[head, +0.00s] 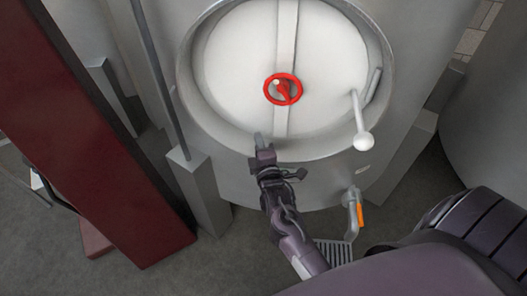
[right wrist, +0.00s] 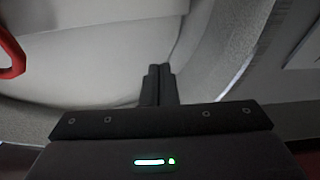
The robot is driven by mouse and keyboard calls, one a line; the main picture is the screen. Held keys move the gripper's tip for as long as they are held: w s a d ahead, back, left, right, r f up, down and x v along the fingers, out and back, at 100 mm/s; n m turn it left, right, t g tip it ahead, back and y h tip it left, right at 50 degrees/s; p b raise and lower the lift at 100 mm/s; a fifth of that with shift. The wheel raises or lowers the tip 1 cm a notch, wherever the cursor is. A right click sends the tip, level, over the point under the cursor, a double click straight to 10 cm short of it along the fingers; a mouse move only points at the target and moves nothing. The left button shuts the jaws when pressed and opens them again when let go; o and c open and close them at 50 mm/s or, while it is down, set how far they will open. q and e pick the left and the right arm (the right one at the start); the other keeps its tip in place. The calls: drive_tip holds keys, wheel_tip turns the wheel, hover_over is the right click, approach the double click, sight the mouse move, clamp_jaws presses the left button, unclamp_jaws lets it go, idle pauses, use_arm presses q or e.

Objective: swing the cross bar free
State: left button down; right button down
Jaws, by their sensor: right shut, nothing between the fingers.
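The cross bar (head: 286,45) is a pale upright strip across the white round door (head: 232,62) of a steel tank. A red handwheel (head: 282,89) sits at the bar's middle; part of its rim also shows at the left edge of the right wrist view (right wrist: 14,58). My right gripper (head: 259,140) is shut and empty, at the door's lower rim, just left of the bar's lower end. Its closed fingers show in the right wrist view (right wrist: 159,84). I cannot tell whether they touch the bar. My left gripper is not in view.
A lever with a white knob (head: 362,141) sticks out at the door's right. Below it is a tap with an orange handle (head: 360,214) above a floor grate (head: 333,252). A dark red post (head: 95,150) stands at the left. Another tank (head: 490,120) is at the right.

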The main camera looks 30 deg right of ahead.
drive_tip(key=x, duration=0.3)
drive_tip(key=shift+w, duration=0.2)
drive_tip(key=s+d, duration=0.1)
drive_tip(key=d+p, duration=0.1)
drive_tip(key=shift+s+d, duration=0.35)
drive_tip(key=shift+s, duration=0.05)
drive_tip(key=shift+s+d, duration=0.3)
drive_tip(key=shift+d, duration=0.1)
